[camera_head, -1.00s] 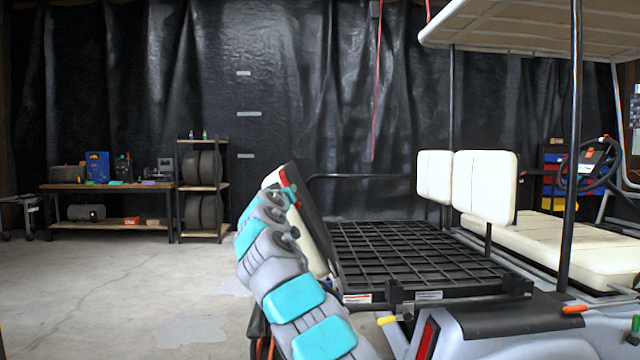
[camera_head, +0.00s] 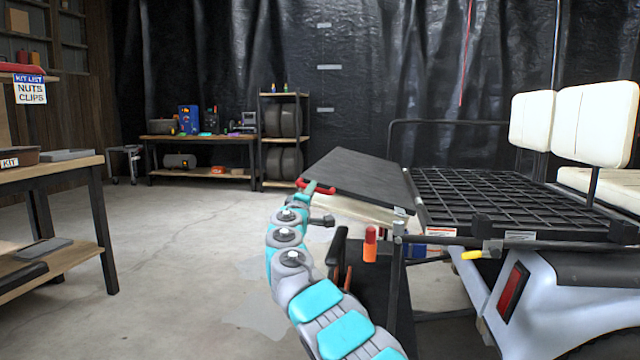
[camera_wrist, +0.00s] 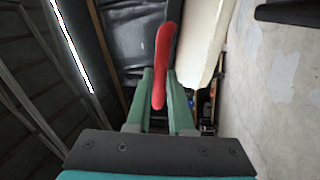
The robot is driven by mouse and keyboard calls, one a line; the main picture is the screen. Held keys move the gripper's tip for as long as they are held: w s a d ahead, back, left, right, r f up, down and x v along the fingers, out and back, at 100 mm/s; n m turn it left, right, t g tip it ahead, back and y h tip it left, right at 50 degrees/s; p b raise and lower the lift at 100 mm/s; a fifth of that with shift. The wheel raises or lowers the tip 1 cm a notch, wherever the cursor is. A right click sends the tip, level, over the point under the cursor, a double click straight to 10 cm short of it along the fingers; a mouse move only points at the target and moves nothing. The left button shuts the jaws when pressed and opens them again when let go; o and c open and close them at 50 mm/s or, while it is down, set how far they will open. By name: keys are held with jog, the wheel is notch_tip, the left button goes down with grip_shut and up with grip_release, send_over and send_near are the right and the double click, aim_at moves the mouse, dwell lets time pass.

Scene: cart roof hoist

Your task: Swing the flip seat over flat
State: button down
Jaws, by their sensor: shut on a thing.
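The flip seat (camera_head: 358,172) is at the rear of the cart, beside the black grid deck (camera_head: 500,200). Its black backing faces up and its cream cushion shows underneath; it lies close to level, and I cannot tell whether it is fully flat. A red handle (camera_head: 328,189) is on its left edge. My gripper (camera_head: 309,187) is shut on this handle. In the wrist view the red handle (camera_wrist: 163,58) stands between the two green fingers of my gripper (camera_wrist: 160,76), with the cream cushion (camera_wrist: 203,40) to its right.
White seat backs (camera_head: 590,122) stand right of the deck. A workbench (camera_head: 75,160) stands at left and a shelf (camera_head: 285,140) behind. The concrete floor (camera_head: 190,230) between is clear.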

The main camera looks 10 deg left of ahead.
jog(key=shift+a+f+n+b, duration=0.15)
jog(key=shift+f+n+b, duration=0.25)
jog(key=shift+f, duration=0.5)
jog(key=shift+a+f+n+b, duration=0.15)
jog(key=shift+f+n+b, duration=0.2)
jog(key=shift+f, duration=0.55)
jog(key=c, duration=0.8)
grip_release()
jog(key=shift+w, duration=0.1)
jog(key=shift+d, duration=0.1)
jog(key=b+v, duration=0.1)
jog(key=v, duration=0.6)
jog(key=shift+s, duration=0.4)
